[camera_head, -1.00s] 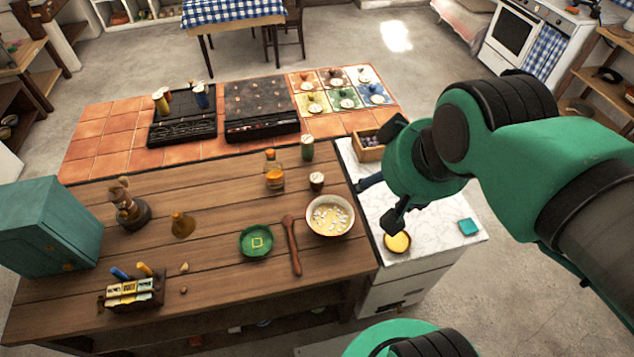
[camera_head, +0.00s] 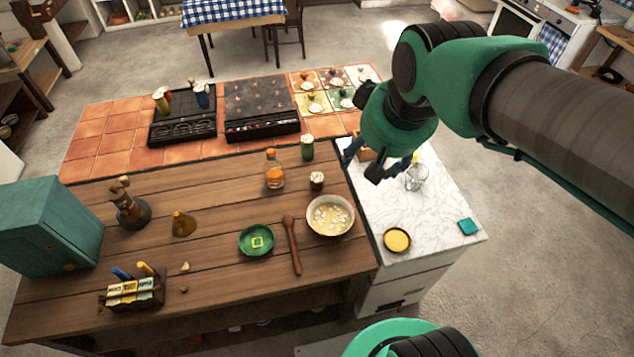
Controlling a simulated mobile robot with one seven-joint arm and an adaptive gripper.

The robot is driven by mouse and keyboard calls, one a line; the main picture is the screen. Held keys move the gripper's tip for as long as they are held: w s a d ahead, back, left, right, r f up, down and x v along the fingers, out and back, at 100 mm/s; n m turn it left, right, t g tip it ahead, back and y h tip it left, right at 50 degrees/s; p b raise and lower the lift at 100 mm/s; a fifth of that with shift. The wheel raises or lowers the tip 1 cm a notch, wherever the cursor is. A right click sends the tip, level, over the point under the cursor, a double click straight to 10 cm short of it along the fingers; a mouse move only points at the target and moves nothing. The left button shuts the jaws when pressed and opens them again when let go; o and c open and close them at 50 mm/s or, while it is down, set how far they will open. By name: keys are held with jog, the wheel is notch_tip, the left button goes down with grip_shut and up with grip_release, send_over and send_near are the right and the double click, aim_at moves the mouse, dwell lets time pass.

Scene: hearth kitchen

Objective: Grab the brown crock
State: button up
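A small brown crock (camera_head: 317,181) with a pale top stands upright on the wooden counter. It is between the orange bottle (camera_head: 274,170) and the white bowl (camera_head: 330,216), near the marble top. My gripper (camera_head: 362,164) hangs above the left back part of the marble top, to the right of the crock and apart from it in the picture. Its fingers look spread, with nothing seen between them. My gripper hides part of a wooden box behind it.
A green jar (camera_head: 307,147) stands behind the crock. A wooden spoon (camera_head: 292,245) and green dish (camera_head: 256,241) lie in front. The marble top (camera_head: 440,228) bears a clear glass vessel (camera_head: 416,177), a yellow-filled dish (camera_head: 397,240) and a teal square (camera_head: 468,226).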

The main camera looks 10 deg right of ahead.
jog(key=w+f+n+g, duration=0.1)
jog(key=w+f, duration=0.2)
jog(key=w, duration=0.7)
jog(key=n+g+p, duration=0.2)
jog(key=n+g, duration=0.2)
jog(key=n, duration=0.1)
send_over(317, 177)
notch_tip(317, 177, down, 30)
jog(key=shift+f, duration=0.1)
jog(key=shift+f+b, duration=0.7)
jog(key=shift+f, duration=3.5)
